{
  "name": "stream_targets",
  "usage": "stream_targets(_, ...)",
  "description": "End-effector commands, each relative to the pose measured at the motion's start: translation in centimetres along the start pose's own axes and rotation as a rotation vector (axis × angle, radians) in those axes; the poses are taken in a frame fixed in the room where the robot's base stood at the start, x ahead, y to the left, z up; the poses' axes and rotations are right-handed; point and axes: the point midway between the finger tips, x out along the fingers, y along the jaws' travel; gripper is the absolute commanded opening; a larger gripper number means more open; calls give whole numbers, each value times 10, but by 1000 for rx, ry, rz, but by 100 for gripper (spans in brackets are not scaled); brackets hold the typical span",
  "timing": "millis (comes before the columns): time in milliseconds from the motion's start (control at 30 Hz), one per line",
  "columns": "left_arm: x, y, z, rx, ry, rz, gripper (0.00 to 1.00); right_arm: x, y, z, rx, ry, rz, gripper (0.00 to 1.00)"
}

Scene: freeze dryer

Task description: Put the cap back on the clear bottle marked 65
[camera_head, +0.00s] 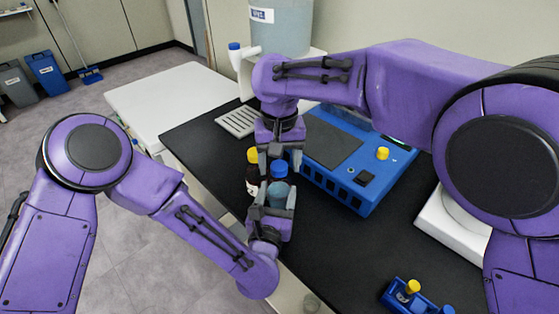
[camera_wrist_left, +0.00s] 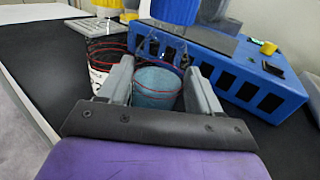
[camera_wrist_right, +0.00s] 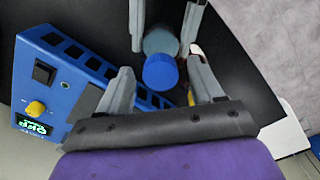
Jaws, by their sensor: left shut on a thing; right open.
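The clear bottle (camera_head: 276,188), with bluish contents, stands upright between my left gripper's fingers (camera_head: 272,200); they are shut on it. It also shows in the left wrist view (camera_wrist_left: 158,85) and right wrist view (camera_wrist_right: 160,42). No 65 marking is readable. A blue cap (camera_head: 278,168) sits at the bottle's top, also in the right wrist view (camera_wrist_right: 160,72); whether it is screwed down I cannot tell. My right gripper (camera_head: 280,156) points down from above and is open. In the right wrist view its fingers (camera_wrist_right: 162,70) lie either side of the cap, with gaps.
A dark bottle with a yellow cap (camera_head: 253,156) stands close to the left of the clear bottle. A blue device (camera_head: 350,190) stands behind to the right. A blue rack (camera_head: 395,298) with a yellow-capped bottle is at the front right. Black bench (camera_head: 335,240) is clear between.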

Motion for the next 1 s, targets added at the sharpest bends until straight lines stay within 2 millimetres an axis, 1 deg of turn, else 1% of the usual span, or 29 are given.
stream_targets(67,0,0,0,0,0,0,0,-6,0,0,0,2,-1,66)
stream_targets(200,0,0,0,0,0,0,0,-26,0,0,-1,3,-2,66)
stream_targets(300,0,0,0,0,0,0,0,-38,0,0,0,2,-1,66)
stream_targets(400,0,0,0,0,0,0,0,-44,0,0,-1,1,-1,66)
stream_targets(600,0,0,0,0,-1,0,0,-45,0,0,-1,0,-1,66)
stream_targets(633,0,0,0,0,-1,0,0,-45,0,0,-1,0,0,63)
stream_targets(733,0,0,0,0,-1,0,0,-40,1,0,2,-15,-10,62)
stream_targets(767,0,0,0,0,-1,0,0,-37,-2,1,-1,-31,-36,62)
stream_targets(800,0,0,0,0,-1,0,0,-36,-9,3,-21,-51,-80,62)
stream_targets(867,0,0,0,0,-1,0,0,-37,-16,5,-170,-60,-112,62)
stream_targets(967,0,0,0,0,-1,0,0,-41,-20,6,-516,-46,-136,62)
stream_targets(1000,0,0,0,0,-1,0,0,-43,-20,7,-667,-38,-143,62)
